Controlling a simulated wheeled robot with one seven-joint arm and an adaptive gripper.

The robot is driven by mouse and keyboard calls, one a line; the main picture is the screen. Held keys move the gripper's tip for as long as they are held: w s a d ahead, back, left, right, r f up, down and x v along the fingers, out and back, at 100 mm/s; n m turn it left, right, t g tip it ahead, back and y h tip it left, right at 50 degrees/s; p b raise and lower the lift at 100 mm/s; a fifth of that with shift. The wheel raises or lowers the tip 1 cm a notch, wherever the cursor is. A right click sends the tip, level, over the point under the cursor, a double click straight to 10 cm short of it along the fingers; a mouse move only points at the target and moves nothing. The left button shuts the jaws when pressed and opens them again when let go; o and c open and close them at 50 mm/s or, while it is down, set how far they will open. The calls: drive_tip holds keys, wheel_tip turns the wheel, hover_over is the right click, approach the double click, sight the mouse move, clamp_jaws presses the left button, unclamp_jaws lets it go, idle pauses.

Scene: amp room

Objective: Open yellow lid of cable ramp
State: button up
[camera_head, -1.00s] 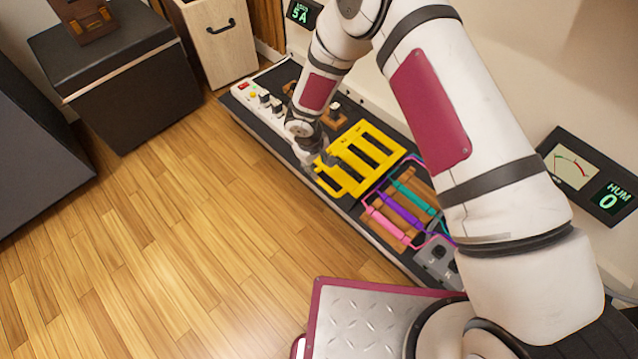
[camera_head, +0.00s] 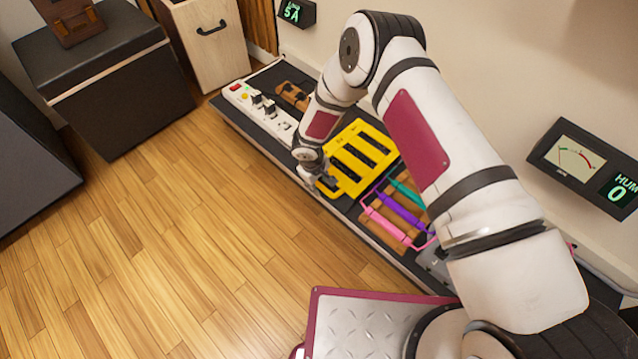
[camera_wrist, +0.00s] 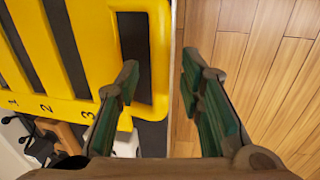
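The yellow lid (camera_head: 374,137) lies flat on the dark platform along the wall, with long slots through it. In the wrist view the lid (camera_wrist: 98,45) shows the numbers 1, 2 and 3 and a handle loop (camera_wrist: 160,55) at its right end. My gripper (camera_head: 322,183) is at the lid's front-left end in the head view. In the wrist view my gripper (camera_wrist: 157,74) is open and empty. Its left finger is over the loop's opening, its right finger beyond the platform edge above the floor. The loop's outer bar appears between them; the height gap is unclear.
Pink, purple and teal cables (camera_head: 398,208) lie right of the lid. A white power strip (camera_head: 262,108) with plugs and a brown block (camera_head: 294,95) are to its left. A black case (camera_head: 110,85) stands on the floor. The wooden floor (camera_head: 190,240) in front is clear.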

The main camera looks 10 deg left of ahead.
clamp_jaws()
drive_tip(key=shift+r, duration=0.15)
